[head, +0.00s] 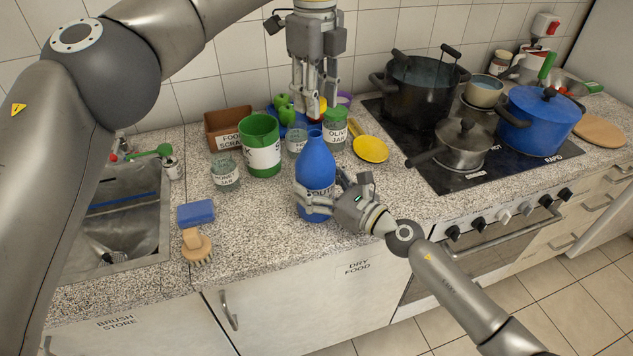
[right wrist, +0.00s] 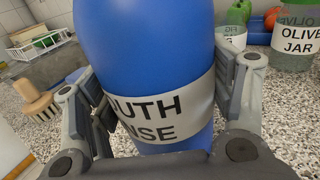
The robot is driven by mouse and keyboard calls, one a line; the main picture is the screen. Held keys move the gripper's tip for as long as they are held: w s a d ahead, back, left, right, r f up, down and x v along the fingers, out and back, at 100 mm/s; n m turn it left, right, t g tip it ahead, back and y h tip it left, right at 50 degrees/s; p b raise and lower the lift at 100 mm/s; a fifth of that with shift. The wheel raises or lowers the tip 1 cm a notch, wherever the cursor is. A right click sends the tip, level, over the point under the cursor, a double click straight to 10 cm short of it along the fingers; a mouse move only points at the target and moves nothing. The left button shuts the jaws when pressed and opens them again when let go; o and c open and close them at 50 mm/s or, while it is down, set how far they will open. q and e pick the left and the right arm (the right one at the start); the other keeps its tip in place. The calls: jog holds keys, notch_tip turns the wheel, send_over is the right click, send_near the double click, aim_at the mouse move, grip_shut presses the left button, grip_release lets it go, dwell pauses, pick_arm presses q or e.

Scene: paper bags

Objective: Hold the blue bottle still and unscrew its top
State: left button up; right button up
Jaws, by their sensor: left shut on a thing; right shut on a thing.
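The blue bottle (head: 315,160) stands upright on the speckled counter near its front edge, with a white label reading partly "OUTH". It fills the middle of the right wrist view (right wrist: 145,60), where its top is out of frame. My right gripper (head: 322,204) is shut around the bottle's lower body, one finger on each side, as the right wrist view (right wrist: 168,108) also shows.
Behind the bottle stand an olive jar (head: 335,136), another glass jar (head: 297,140) and a green container (head: 262,150). A brush (head: 196,246) and blue sponge (head: 196,213) lie left, by the sink (head: 115,262). A yellow utensil (head: 371,149) and hob with pots (head: 465,145) are right.

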dwell(0.3)
jog(key=o, duration=1.4)
jog(key=shift+o, duration=0.2)
jog(key=v, duration=1.2)
